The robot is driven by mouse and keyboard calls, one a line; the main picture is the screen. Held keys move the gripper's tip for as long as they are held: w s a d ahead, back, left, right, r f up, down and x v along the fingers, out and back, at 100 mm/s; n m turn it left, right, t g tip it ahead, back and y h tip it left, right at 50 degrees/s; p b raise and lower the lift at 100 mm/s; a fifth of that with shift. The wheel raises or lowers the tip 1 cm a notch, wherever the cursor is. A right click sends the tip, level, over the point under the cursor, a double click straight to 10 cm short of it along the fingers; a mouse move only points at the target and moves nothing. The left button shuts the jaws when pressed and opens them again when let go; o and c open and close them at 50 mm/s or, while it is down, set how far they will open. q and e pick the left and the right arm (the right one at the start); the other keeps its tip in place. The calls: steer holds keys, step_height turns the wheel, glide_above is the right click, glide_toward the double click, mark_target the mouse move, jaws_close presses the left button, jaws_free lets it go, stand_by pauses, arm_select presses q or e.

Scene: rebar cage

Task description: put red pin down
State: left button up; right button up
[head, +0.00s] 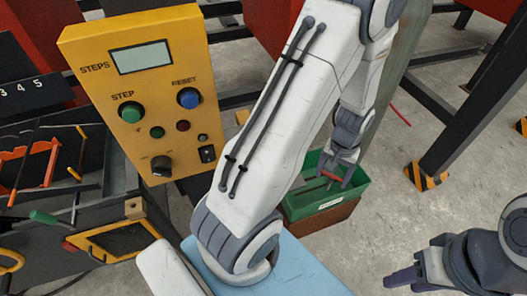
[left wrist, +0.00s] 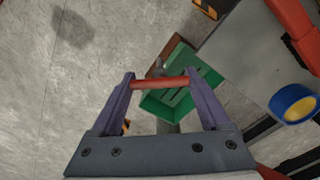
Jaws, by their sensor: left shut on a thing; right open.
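The red pin (head: 331,177) is a short, thin rod. My left gripper (head: 337,179) is shut on it and holds it at the green bin (head: 303,208). In the left wrist view the pin (left wrist: 160,82) spans between the two fingertips of the left gripper (left wrist: 160,86), with the green bin (left wrist: 207,70) beyond it. I cannot tell how far the pin is above the bin's floor. My right gripper (head: 402,278) is at the lower right, open and apart from the bin; its tips are seen side-on.
The bin stands on a brown block (head: 325,217). A yellow control box (head: 140,90) with a screen, buttons and a knob stands at the left. A dark rack (head: 60,190) with coloured tools is left of it. A dark post with a striped foot (head: 426,176) stands at the right.

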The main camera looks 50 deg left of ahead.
arm_select(q)
steer(key=s+a+r+n+b, duration=0.25)
steer(key=a+r+n, duration=0.25)
steer(key=r+n, duration=0.4)
steer(key=shift+n, duration=0.5)
steer(key=a+f+p, duration=0.1)
steer(key=a+f, duration=0.4)
steer(key=a+f+p, duration=0.2)
steer(key=a+f, duration=0.4)
steer(key=shift+s+f+p, duration=0.15)
steer(key=shift+p, duration=0.15)
steer(key=shift+f, duration=0.35)
steer(key=shift+f, duration=0.15)
